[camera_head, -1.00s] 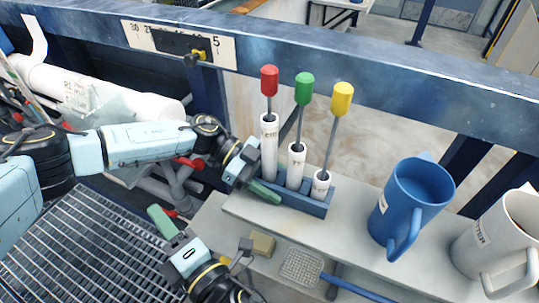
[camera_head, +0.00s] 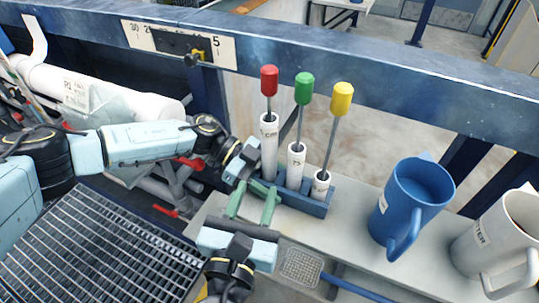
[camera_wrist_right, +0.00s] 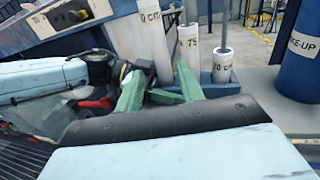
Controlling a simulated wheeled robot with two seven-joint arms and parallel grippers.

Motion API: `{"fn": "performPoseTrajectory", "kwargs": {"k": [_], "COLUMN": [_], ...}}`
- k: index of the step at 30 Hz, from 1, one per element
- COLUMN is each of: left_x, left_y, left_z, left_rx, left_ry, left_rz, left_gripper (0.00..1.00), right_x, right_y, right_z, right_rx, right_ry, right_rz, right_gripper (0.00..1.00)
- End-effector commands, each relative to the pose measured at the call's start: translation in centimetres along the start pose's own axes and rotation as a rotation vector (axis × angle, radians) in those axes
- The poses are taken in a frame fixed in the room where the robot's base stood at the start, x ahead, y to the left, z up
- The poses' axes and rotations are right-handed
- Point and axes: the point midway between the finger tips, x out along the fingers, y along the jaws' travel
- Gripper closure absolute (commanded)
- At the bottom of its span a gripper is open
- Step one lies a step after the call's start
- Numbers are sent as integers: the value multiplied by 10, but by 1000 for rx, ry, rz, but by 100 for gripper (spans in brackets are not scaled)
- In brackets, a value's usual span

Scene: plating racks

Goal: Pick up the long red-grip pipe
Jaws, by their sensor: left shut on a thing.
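The long red-grip pipe (camera_head: 269,80) stands upright in the tallest white tube (camera_head: 269,135), at the left end of a blue rack (camera_head: 312,205) in the head view. My left gripper (camera_head: 257,180) is low at the rack's left end, shut, apparently on the rack; the exact contact is partly hidden. My right gripper (camera_head: 253,204) is open and empty in front of the rack, its green fingers pointing toward it. In the right wrist view its fingers (camera_wrist_right: 160,88) are apart, with the tall tube (camera_wrist_right: 155,45) beyond them. The red grip is outside that view.
A green-grip pipe (camera_head: 304,88) and a yellow-grip pipe (camera_head: 341,98) stand to the right in shorter tubes. A blue jug (camera_head: 395,215) and a white jug (camera_head: 490,245) are farther right on the shelf. A blue beam (camera_head: 400,72) runs behind. A blue-handled mesh tool (camera_head: 302,267) lies in front.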

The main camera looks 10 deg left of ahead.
Motion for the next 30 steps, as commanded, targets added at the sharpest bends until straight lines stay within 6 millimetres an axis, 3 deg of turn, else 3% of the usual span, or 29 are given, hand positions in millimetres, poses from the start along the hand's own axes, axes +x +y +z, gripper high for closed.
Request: {"fn": "performPoseTrajectory", "kwargs": {"k": [9, 16, 24, 30], "left_x": [0, 0, 0, 0], "left_y": [0, 0, 0, 0], "left_z": [-1, -1, -1, -1], "left_rx": [1, 0, 1, 0], "left_ry": [1, 1, 1, 1], "left_rz": [0, 0, 0, 0], "left_gripper": [72, 72, 72, 72], "right_x": [53, 70, 109, 116], "right_y": [-1, -1, 2, 2], "right_z": [0, 0, 0, 0], "right_rx": [-6, -5, -5, -3], "right_ry": [-3, -1, -1, 0], "right_rz": [-5, -5, -5, -3], "right_gripper": [62, 62, 62, 62]}}
